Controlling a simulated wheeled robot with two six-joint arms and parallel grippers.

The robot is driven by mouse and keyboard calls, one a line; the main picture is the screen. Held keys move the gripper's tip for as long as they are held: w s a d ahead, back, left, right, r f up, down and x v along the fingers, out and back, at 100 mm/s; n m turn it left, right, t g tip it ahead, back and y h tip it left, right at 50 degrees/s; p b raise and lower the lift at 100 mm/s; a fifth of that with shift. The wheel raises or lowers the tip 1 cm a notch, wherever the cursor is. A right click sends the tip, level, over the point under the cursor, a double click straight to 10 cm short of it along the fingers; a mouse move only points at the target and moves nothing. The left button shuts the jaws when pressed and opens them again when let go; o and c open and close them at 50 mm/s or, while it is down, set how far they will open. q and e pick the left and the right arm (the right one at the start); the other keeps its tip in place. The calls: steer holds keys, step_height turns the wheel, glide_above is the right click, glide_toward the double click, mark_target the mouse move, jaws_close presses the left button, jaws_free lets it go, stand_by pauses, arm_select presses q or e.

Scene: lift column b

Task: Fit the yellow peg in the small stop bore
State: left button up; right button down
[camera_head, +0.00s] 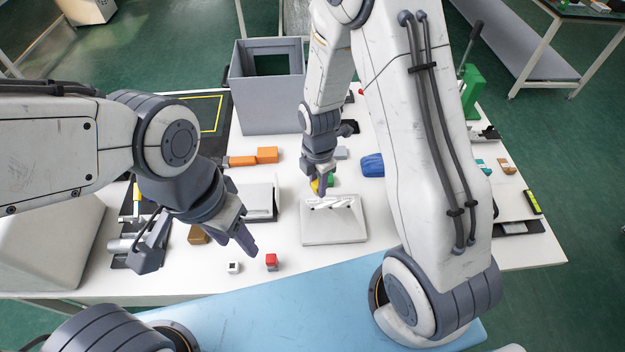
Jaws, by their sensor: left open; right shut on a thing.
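A small yellow piece, which looks like the yellow peg (315,186), shows at the fingertips of my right gripper (320,188). That gripper is shut on it and points down just above the back edge of a pale block (334,232). The block has several dark openings along its upper part; which one is the small stop bore I cannot tell. Whether the peg touches the block is hidden by the fingers. My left gripper (198,254) is open and empty, with its fingers wide apart over the left part of the table.
A grey bin (270,115) stands behind. Orange blocks (267,155), a blue item (372,165) and a green piece (330,180) lie near the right gripper. A red-topped cube (272,262) and a white cube (233,267) sit at the table's front.

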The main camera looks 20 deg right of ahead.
steer(key=n, duration=0.2)
steer(key=a+n, duration=0.1)
steer(key=n, duration=0.1)
steer(key=r+n, duration=0.1)
steer(key=shift+a+n, duration=0.15)
steer(key=shift+n, duration=0.25)
steer(key=shift+p, duration=0.4)
steer(key=b, duration=0.4)
glide_above(313, 202)
steer(key=s, duration=0.2)
steer(key=f, duration=0.5)
steer(key=shift+w+a+f, duration=0.1)
steer(key=shift+a+f, duration=0.15)
steer(key=shift+f, duration=0.1)
steer(key=shift+f, duration=0.35)
steer(key=shift+f, duration=0.3)
steer(key=shift+f, duration=0.95)
steer(key=c, duration=0.5)
jaws_free()
steer(key=shift+c, duration=0.2)
